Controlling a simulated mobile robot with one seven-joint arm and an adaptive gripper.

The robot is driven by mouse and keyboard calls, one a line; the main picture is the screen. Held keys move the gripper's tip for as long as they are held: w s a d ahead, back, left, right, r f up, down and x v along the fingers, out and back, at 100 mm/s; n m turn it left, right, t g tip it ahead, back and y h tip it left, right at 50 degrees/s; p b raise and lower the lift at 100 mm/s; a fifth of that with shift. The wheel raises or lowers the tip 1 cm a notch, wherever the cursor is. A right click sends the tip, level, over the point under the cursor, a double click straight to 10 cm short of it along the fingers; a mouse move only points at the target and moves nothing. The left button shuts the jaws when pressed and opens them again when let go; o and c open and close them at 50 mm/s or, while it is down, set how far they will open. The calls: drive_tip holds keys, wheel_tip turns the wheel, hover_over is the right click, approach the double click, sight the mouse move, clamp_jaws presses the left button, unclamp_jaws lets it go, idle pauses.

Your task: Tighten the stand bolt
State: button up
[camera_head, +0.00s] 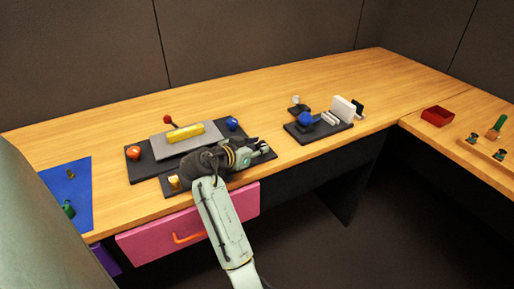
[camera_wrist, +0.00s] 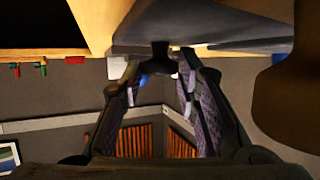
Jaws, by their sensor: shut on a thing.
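A dark panel stand (camera_head: 140,168) lies on the desk, bearing a grey slab (camera_head: 158,148), a yellow bar (camera_head: 185,132), an orange ball (camera_head: 133,152) and a blue ball (camera_head: 232,123). My gripper (camera_head: 264,147) is low at its right end, pointing right. In the wrist view the gripper (camera_wrist: 160,62) has a finger on either side of a small dark knob-like piece, seemingly the stand bolt (camera_wrist: 160,50), directly against a grey surface (camera_wrist: 210,25). The jaws are shut on it. In the head view the bolt cannot be made out, and my arm covers part of the stand.
Right of my gripper stands a second dark base (camera_head: 325,132) with a blue ball (camera_head: 306,118) and white blocks (camera_head: 342,107). A pink drawer (camera_head: 140,242) is below the front edge. The desk's back is clear.

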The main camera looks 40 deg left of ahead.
drive_tip(key=o, duration=1.1)
drive_tip(key=shift+o, duration=0.2)
drive_tip(key=v, duration=1.2)
